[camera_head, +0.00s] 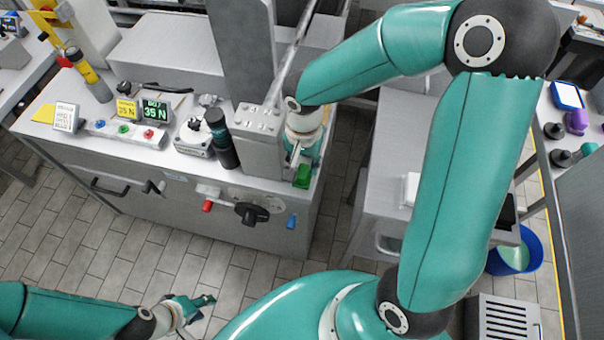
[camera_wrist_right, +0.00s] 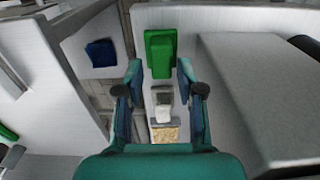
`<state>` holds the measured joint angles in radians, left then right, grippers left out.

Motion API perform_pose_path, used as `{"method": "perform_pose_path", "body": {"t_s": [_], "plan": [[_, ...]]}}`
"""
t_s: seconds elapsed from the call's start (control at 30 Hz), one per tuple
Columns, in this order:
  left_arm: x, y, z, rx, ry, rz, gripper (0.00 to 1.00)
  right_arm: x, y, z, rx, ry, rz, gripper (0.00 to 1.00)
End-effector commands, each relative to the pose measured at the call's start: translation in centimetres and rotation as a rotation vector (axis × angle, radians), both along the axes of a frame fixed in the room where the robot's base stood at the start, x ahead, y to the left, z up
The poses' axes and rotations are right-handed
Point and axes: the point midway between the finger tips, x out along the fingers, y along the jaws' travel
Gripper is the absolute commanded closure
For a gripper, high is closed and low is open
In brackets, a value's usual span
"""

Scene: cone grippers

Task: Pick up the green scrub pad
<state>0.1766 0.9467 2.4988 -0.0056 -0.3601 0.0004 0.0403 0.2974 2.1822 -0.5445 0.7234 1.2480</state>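The green scrub pad (camera_head: 303,176) is at the right front corner of the workbench, by the grey machine. In the right wrist view the green pad (camera_wrist_right: 160,53) appears upright in the picture, ahead of and between my fingertips, with a gap on both sides. My right gripper (camera_wrist_right: 160,72) is open and empty. In the head view my right gripper (camera_head: 298,155) is just above and behind the pad, partly hidden by its own wrist. My left gripper (camera_head: 203,307) is low at the bottom left, away from the bench, and looks open and empty.
The grey machine column (camera_head: 258,145) stands close left of the pad. A dark cylinder (camera_head: 220,140) and a button strip (camera_head: 124,130) are farther left on the bench. A blue item (camera_wrist_right: 100,53) lies left of the pad in the wrist view. The tiled floor (camera_head: 130,250) in front is clear.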

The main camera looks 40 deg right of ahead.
Motion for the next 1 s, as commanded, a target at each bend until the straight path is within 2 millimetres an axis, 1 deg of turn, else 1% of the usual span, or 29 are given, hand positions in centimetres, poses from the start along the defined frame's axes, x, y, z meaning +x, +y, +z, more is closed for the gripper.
{"method": "perform_pose_path", "body": {"t_s": [0.03,0.1,0.2,0.3,0.47,0.5,0.57,0.7,0.73,1.0], "plan": [[0.0,0.0,0.3,0.000,0.000,0.000,0.60,-0.2,0.1,-0.8,0.001,0.007,0.001,0.62],[0.0,0.0,0.3,0.000,0.000,0.000,0.60,-0.1,0.2,-1.8,0.000,0.006,0.000,0.62],[0.0,0.0,0.3,0.000,0.000,0.000,0.60,-0.1,0.1,-2.9,0.000,0.004,-0.001,0.62],[0.0,0.0,0.3,0.000,0.000,0.000,0.60,0.0,0.2,-3.3,0.000,0.001,-0.001,0.62],[0.0,0.0,0.2,0.000,0.000,0.000,0.60,0.0,0.1,-3.3,0.000,0.000,-0.001,0.62],[0.0,0.0,0.2,0.000,0.000,0.000,0.60,0.0,0.1,-3.3,0.000,0.000,-0.001,0.64],[0.0,0.0,0.2,0.000,0.000,0.000,0.60,0.0,0.1,-3.3,0.000,0.000,-0.001,0.74],[0.0,0.0,0.2,0.000,0.000,0.000,0.60,0.0,0.1,-3.3,0.000,0.000,-0.001,0.97],[0.0,0.0,0.2,0.000,0.000,0.000,0.60,0.0,0.1,-3.3,0.000,0.000,-0.001,1.00],[0.0,0.0,0.2,0.000,0.000,0.000,0.60,0.0,0.1,-3.2,0.000,0.000,-0.001,1.00]]}}
